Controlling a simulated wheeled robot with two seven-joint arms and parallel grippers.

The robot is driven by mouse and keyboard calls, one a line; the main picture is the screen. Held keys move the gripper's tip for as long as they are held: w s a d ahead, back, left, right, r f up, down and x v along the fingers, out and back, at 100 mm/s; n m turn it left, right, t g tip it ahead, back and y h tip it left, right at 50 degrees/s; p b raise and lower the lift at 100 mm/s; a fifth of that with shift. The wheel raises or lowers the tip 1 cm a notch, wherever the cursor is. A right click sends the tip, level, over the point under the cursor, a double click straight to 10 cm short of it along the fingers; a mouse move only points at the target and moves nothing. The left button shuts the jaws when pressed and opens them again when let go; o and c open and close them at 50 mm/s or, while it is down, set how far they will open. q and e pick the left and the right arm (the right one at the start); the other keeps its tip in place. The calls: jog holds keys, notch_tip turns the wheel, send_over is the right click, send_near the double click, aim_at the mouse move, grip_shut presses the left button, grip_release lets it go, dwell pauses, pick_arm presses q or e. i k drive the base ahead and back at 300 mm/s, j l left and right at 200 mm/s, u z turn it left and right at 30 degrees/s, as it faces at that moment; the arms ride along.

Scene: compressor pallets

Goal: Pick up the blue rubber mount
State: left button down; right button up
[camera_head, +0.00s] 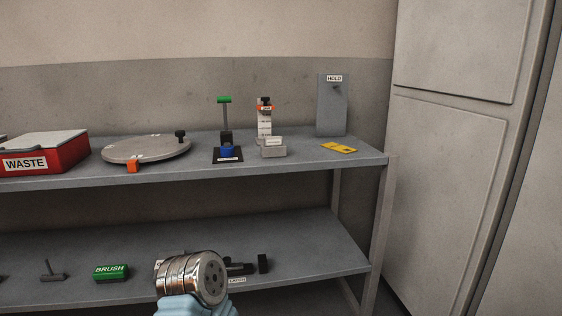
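A small blue piece (227,152), which looks like the blue rubber mount, sits low on a dark square base on the upper shelf. A black block and a grey post with a green top (224,100) rise just above it. I cannot tell where the mount ends and that fixture begins. No gripper fingers show in the head view. A silver rounded part with a bolted face and light blue below it stands in the foreground, in front of the lower shelf and well below the blue piece; I cannot tell which arm it belongs to.
The grey upper shelf (300,166) holds a red WASTE box (45,160), a round grey plate (145,149), a small grey box (273,151), an upright HOLD panel (332,112) and a yellow piece (339,148). A green BRUSH block (111,272) lies on the lower shelf. A tall cabinet stands right.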

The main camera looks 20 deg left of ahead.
aim_at(227, 150)
jog(key=i+u, duration=0.45)
jog(key=u, duration=0.3)
jog(key=i+l+u, duration=0.2)
jog(key=u, duration=0.15)
